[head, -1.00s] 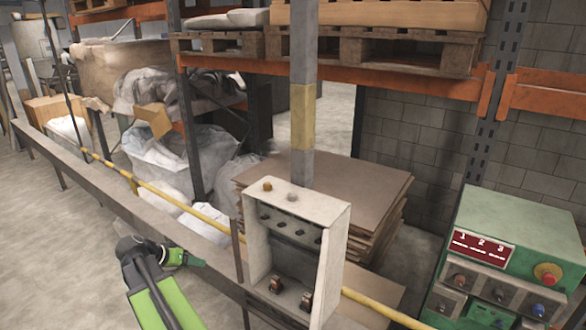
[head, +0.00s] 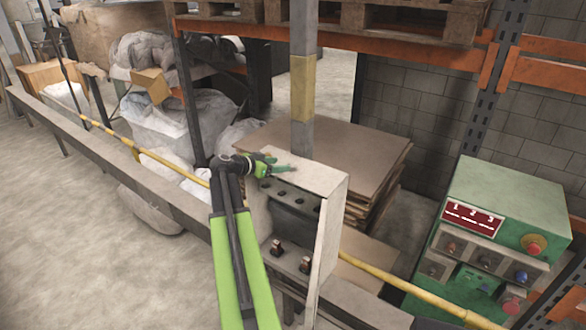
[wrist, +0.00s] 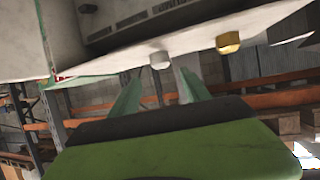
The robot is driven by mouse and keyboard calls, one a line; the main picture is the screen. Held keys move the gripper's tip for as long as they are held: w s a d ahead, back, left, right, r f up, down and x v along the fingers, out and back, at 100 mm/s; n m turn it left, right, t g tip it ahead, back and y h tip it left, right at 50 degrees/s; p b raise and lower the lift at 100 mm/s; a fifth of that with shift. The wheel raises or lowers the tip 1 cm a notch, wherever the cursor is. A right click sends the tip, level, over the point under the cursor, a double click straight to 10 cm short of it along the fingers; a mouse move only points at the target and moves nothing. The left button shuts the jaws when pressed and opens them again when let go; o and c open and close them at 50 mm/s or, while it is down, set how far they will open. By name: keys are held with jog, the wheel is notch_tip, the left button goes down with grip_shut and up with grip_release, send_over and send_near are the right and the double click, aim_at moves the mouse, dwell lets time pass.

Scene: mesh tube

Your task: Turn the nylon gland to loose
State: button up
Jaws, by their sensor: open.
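The nylon gland (wrist: 160,59) is a short pale grey-white knob on the face of the grey control box (head: 312,178). In the wrist view it shows just beyond my fingertips, roughly in line with the gap between them. A brass gland (wrist: 228,42) sits beside it, to the right in that view. My gripper (head: 283,166) is at the top of the box in the head view, with its green fingers (wrist: 160,84) apart and nothing held. In the head view both glands are hidden by my gripper. I cannot tell whether a finger touches the nylon gland.
The box front has a row of dark holes and two black-and-copper parts (head: 305,264). A yellow pipe (head: 395,289) runs along the rail (head: 150,185) behind it. A green control cabinet (head: 510,207) stands at the right. Stacked brown boards (head: 340,140) lie behind the box.

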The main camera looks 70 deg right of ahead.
aim_at(291, 164)
jog(key=b+x, duration=0.2)
jog(key=x, duration=0.6)
